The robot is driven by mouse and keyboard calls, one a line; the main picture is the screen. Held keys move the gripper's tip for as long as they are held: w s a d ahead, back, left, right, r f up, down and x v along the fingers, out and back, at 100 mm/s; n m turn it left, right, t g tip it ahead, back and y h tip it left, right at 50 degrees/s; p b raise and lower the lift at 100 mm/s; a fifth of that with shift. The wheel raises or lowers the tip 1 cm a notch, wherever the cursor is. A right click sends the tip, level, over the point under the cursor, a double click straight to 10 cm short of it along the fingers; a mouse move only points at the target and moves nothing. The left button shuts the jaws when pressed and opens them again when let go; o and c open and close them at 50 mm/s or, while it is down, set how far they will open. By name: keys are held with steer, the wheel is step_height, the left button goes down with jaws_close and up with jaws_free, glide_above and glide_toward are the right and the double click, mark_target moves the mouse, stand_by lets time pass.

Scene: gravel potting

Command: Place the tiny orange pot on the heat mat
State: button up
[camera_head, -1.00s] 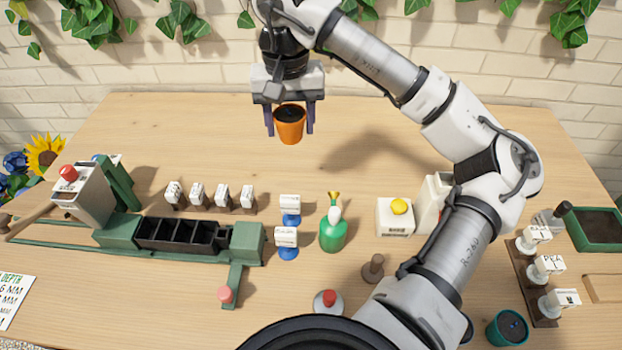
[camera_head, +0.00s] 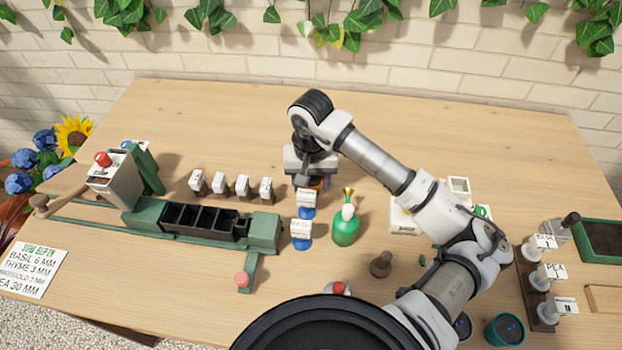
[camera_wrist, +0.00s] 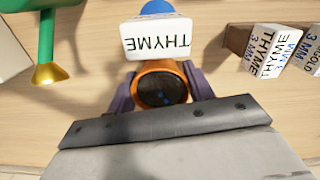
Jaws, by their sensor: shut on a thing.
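The small orange pot (camera_wrist: 158,67), dark inside, is held between the two fingers of my gripper (camera_head: 311,181). In the wrist view its rim and dark opening show between the purple-grey fingers. In the head view only a sliver of orange shows under the gripper, just behind a white labelled block on a blue base (camera_head: 306,198). Whether the pot touches the table cannot be told. I cannot make out a heat mat in either view.
The THYME block (camera_wrist: 158,38) stands very close to the pot. A green bottle with a gold nozzle (camera_head: 346,226) is just right of it. White-topped labelled blocks (camera_head: 219,182) and a green seed tray device (camera_head: 204,219) stand left. The table's back (camera_head: 230,110) is clear.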

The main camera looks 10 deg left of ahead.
steer(key=shift+f, duration=0.15)
steer(key=shift+f+b, duration=0.2)
steer(key=shift+b, duration=0.1)
steer(key=o, duration=1)
steer(key=shift+r, duration=0.1)
